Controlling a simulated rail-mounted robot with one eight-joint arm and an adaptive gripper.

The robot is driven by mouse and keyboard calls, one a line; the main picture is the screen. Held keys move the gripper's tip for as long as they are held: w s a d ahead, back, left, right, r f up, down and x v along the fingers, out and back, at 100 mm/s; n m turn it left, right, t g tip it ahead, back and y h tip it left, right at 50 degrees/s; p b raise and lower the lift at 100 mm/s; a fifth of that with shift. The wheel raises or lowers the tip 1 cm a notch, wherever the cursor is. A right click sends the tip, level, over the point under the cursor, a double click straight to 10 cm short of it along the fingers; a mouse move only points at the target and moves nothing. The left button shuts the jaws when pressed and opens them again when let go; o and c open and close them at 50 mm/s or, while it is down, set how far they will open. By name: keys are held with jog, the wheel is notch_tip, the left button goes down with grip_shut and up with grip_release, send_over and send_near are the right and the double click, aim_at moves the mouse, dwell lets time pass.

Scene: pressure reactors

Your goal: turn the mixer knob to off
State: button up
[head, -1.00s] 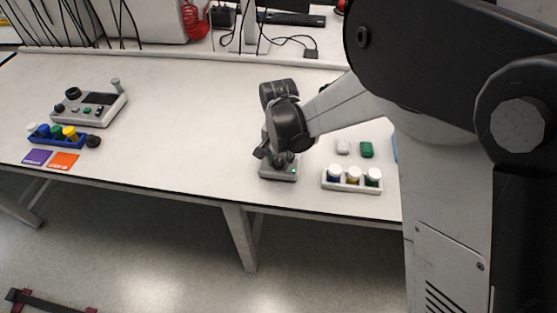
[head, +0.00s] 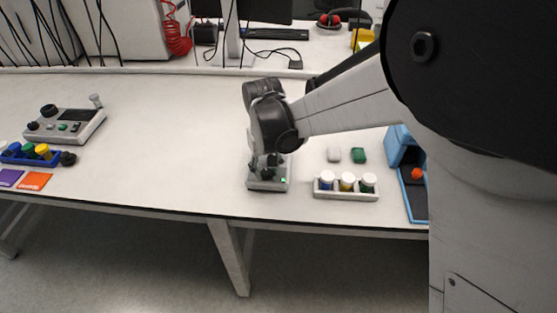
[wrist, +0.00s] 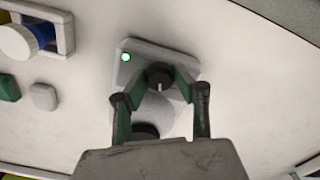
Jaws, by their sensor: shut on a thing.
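The mixer is a small grey box (head: 268,185) near the table's front edge in the head view, also seen in the wrist view (wrist: 185,52). Its green light (wrist: 125,57) is lit. The mixer knob (wrist: 160,72) is small, black and round with a white pointer line. My gripper (wrist: 158,84) is over the mixer, its two green-padded fingers shut on the knob from either side. In the head view my gripper (head: 262,160) points down at the mixer, and the knob is mostly hidden there. A pale round plate (wrist: 154,114) lies between the fingers.
A white rack (head: 346,193) with capped vials stands right of the mixer, with white (head: 334,154) and green (head: 358,155) blocks behind. A blue device (head: 405,160) is farther right. A grey control box (head: 65,125) and blue vial rack (head: 28,156) are left. The table between is clear.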

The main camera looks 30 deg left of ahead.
jog(key=n+b, duration=0.2)
jog(key=n, duration=0.2)
jog(key=shift+f+n, duration=0.1)
jog(key=shift+n, duration=0.2)
jog(key=shift+n+b, duration=1)
jog(key=shift+n, duration=0.9)
jog(key=o, duration=1.1)
jog(key=shift+o, duration=0.2)
